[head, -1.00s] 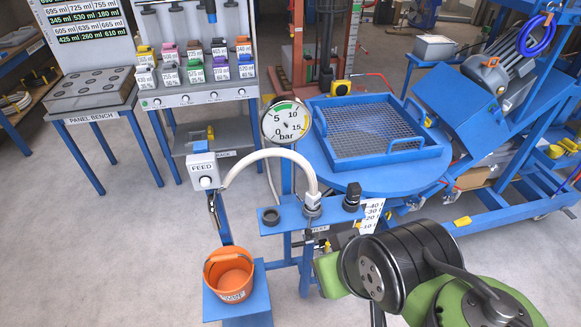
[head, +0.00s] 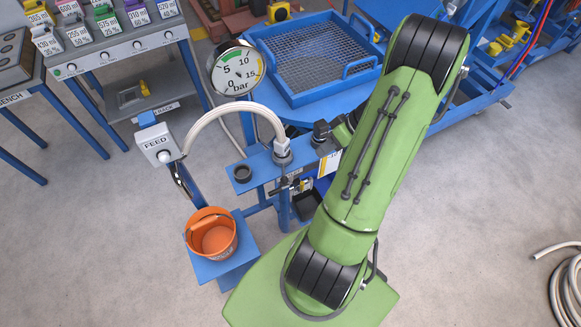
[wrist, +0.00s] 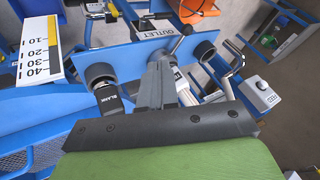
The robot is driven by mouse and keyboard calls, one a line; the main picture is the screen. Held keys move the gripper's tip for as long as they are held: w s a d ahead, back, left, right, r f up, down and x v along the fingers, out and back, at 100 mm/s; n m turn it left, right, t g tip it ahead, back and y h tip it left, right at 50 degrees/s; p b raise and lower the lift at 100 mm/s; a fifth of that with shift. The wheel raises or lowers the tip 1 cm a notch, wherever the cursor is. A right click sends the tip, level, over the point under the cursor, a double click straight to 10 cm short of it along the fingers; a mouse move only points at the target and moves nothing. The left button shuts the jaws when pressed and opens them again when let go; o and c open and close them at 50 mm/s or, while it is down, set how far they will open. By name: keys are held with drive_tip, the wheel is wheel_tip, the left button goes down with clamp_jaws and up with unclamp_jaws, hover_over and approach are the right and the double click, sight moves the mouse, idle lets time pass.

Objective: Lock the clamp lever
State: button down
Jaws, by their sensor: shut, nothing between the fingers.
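My gripper (wrist: 161,68) is shut and empty in the wrist view, its dark fingers reaching over the blue bracket (wrist: 122,57). A small dark lever with a rod (wrist: 181,42) stands just beyond the fingertips, near the OUTLET label; I cannot tell whether it is the clamp lever or whether the fingers touch it. A black cap marked BLANK (wrist: 108,95) is left of the fingers. The white hose end (wrist: 189,93) is partly hidden behind them. In the head view, the hose coupling (head: 282,151) sits on the bracket; my arm hides most of the gripper.
A pressure gauge (head: 236,70) and the FEED box (head: 157,144) stand left of the bracket. An orange bucket (head: 211,234) is on a low blue stand. A blue mesh tray (head: 310,58) lies behind.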

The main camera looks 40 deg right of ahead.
sight(286, 178)
drive_tip(key=w+a+f, duration=0.3)
drive_tip(key=a+f, duration=0.4)
drive_tip(key=shift+w+f+b, duration=0.35)
drive_tip(key=shift+w, duration=0.05)
drive_tip(key=shift+a, duration=0.1)
drive_tip(key=shift+w+a+f+b, duration=0.15)
drive_tip(key=shift+w+a+b, duration=0.05)
drive_tip(key=shift+a+b, duration=1)
drive_tip(key=shift+d, duration=0.2)
